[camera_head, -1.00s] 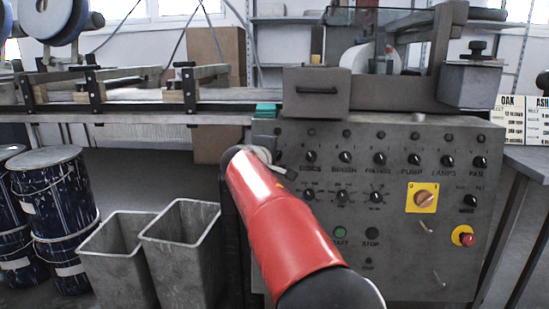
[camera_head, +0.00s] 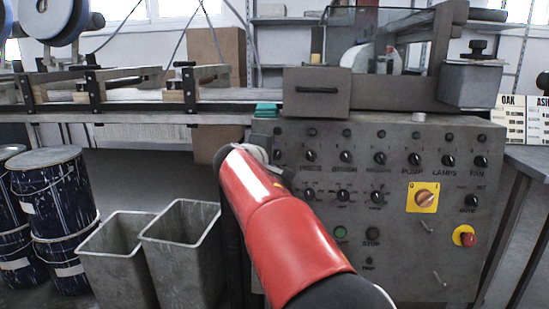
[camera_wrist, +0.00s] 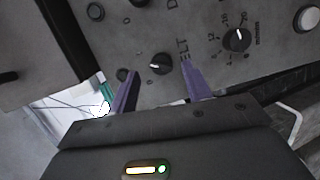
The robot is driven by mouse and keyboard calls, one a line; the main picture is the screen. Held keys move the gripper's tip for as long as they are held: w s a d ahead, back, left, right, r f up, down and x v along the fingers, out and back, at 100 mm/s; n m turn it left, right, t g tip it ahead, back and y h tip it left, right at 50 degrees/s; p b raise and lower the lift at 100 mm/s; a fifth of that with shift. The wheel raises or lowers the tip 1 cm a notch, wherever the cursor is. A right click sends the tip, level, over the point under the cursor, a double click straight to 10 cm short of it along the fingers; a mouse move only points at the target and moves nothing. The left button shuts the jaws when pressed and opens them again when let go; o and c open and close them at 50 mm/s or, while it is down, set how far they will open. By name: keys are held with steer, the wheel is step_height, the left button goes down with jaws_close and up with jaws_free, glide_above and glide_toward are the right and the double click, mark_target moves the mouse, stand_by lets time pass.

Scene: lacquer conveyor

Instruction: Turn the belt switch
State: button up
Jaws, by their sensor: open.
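The belt switch (camera_wrist: 160,64) is a small black rotary knob with a pale mark on the grey panel. The lettering beside it is partly hidden by a finger and reads "ELT". In the wrist view my gripper (camera_wrist: 160,72) is open, with one purple finger to each side of the knob. Neither finger visibly touches it, and how far they stand from the panel is hard to tell. In the head view my red arm hides the belt switch and most of my gripper.
The control panel (camera_head: 405,145) carries several other knobs, a yellow-plated switch (camera_head: 424,198) and a red stop button (camera_head: 466,237). Another dial (camera_wrist: 237,39) is close to the right finger in the wrist view. Two grey bins (camera_head: 186,236) stand left of the panel.

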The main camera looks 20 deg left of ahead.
steer(key=v, duration=0.5)
steer(key=shift+s+b, duration=0.1)
steer(key=shift+b, duration=0.2)
steer(key=d+f+m+g+h+p, duration=0.15)
steer(key=d+m+g, duration=0.35)
steer(key=d, duration=1.6)
steer(key=s+d+f+m+g+p, duration=0.25)
steer(key=s+d+m, duration=0.35)
steer(key=s+d, duration=0.75)
steer(key=s+d+f+m+g+y+p, duration=0.1)
steer(key=s+d+f+m, duration=0.2)
steer(key=s, duration=0.6)
steer(key=s+d+f+m+g+p, duration=0.1)
steer(key=s+d+f+m, duration=0.2)
steer(key=s+f, duration=0.4)
steer(key=s, duration=0.2)
steer(key=shift+s+d+y, duration=0.25)
steer(key=shift+d+y, duration=0.05)
steer(key=shift+y, duration=0.05)
